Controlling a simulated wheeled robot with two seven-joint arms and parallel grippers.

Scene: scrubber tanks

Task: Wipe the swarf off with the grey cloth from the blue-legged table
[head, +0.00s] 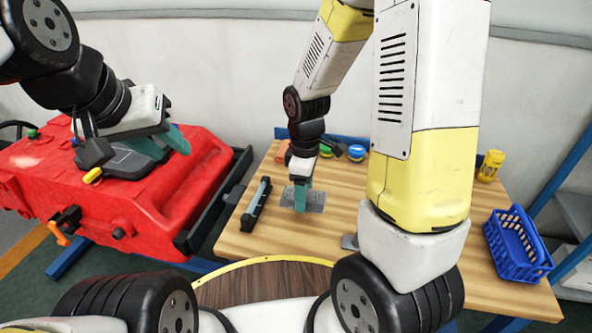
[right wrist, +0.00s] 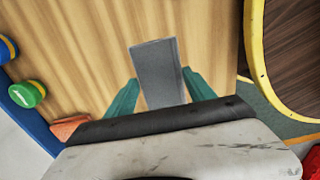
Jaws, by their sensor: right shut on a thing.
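The grey cloth (head: 316,199) is a flat grey piece at my right gripper (head: 301,199), over the left part of the wooden tabletop. My right gripper is shut on it. In the right wrist view the cloth (right wrist: 158,72) extends from between the teal fingers (right wrist: 160,95). I cannot tell whether it touches the wood. The wooden table (head: 245,240) has blue framing. I cannot make out swarf on the visible wood; my right arm hides part of the top. My left gripper (head: 180,140) is over the red machine, with its finger opening unclear.
A dark bar-like tool (head: 256,204) lies left of the cloth. An orange-brown block (right wrist: 70,127), a green-topped item (right wrist: 28,94) and a blue-topped item (head: 356,152) are at the back. A yellow jar (head: 490,165) and blue basket (head: 518,245) are right. The red machine (head: 130,200) stands left.

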